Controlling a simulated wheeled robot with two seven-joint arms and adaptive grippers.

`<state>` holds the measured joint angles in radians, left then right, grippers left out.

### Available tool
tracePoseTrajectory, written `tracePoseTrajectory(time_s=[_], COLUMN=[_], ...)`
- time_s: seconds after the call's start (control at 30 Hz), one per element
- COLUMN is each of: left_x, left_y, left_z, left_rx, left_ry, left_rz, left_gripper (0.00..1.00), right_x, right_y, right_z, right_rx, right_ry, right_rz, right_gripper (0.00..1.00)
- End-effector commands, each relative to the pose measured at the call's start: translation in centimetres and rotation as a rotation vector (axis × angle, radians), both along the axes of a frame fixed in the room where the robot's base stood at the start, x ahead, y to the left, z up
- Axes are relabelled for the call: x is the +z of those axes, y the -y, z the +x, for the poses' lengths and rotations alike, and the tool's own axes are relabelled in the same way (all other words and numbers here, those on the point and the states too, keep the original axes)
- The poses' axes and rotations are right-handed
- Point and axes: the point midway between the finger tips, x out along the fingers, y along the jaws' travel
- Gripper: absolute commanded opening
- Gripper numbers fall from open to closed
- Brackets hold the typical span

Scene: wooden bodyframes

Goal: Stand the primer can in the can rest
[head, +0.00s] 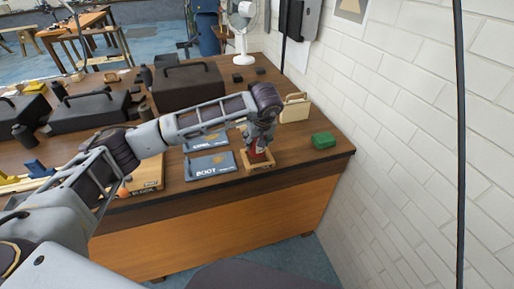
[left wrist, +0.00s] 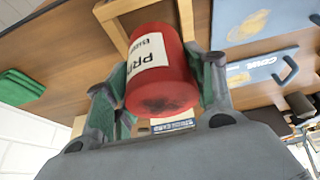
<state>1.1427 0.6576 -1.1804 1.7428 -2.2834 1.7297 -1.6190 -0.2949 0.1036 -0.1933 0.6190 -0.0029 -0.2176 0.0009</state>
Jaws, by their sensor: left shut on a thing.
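The primer can (left wrist: 160,75) is red with a white label. In the left wrist view it sits between the two fingers of my left gripper (left wrist: 162,80), which is shut on it. In the head view the left gripper (head: 258,147) points down over the can rest (head: 262,168), a small wooden frame near the table's front right. A red bit of the can (head: 258,157) shows within the frame's outline. The rest's wooden bars (left wrist: 112,12) show beyond the can in the wrist view. I cannot tell whether the can touches the rest's bottom. My right gripper is not seen.
A green box (head: 323,140) lies right of the rest, near the table edge. Blue-grey trays (head: 210,165) lie to its left. A light wooden holder (head: 295,107) stands behind. Black cases (head: 187,86) fill the back. A white brick wall is at right.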

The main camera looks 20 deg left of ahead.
Motion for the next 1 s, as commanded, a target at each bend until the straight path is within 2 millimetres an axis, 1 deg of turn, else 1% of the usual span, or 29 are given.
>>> tracePoseTrajectory(time_s=[0.07, 0.17, 0.3, 0.43, 0.63, 0.9, 1.0], left_x=[-0.1, -0.7, -2.1, -3.3, -3.7, -3.8, -4.0], left_y=[0.0, 0.0, 0.0, 0.0, 0.0, 0.0, 0.0], left_z=[0.0, 0.0, 0.0, 0.0, 0.0, 0.0, 0.0], left_rx=[0.000, 0.000, 0.000, 0.000, 0.000, 0.000, 0.000], left_ry=[0.001, -0.001, -0.001, -0.001, 0.001, 0.001, 0.001], left_rz=[0.000, -0.001, 0.000, -0.001, 0.000, 0.000, 0.000], left_gripper=[0.21, 0.21, 0.21, 0.21, 0.21, 0.21, 0.21], right_x=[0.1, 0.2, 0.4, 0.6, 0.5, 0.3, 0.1], right_y=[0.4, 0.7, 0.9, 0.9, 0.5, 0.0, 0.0], right_z=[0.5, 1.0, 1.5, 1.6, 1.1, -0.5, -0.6], right_rx=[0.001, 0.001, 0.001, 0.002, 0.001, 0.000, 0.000], right_ry=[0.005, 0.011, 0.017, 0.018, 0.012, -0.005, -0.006], right_rz=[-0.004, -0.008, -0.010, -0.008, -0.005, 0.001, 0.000], right_gripper=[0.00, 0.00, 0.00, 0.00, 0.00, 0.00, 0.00])
